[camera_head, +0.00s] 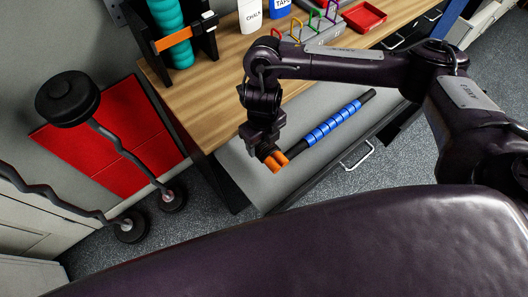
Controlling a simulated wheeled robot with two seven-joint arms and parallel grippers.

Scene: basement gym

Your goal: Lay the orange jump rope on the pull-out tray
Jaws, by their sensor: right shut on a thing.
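My right gripper (267,151) points down over the left part of the pull-out tray (242,172) and is shut on the orange jump rope (277,161). Only two short orange pieces, like handles, show at the fingertips; the rest of the rope is hidden. I cannot tell whether the rope touches the tray. The grey tray stands out below the wooden worktop. My left gripper is not in view.
A blue massage stick with black ends (328,123) lies on the tray, right of my gripper. The worktop (220,72) bears a teal roller (171,25), a chalk bottle (250,14) and a red dish (364,17). Curl bars (112,137) stand at left.

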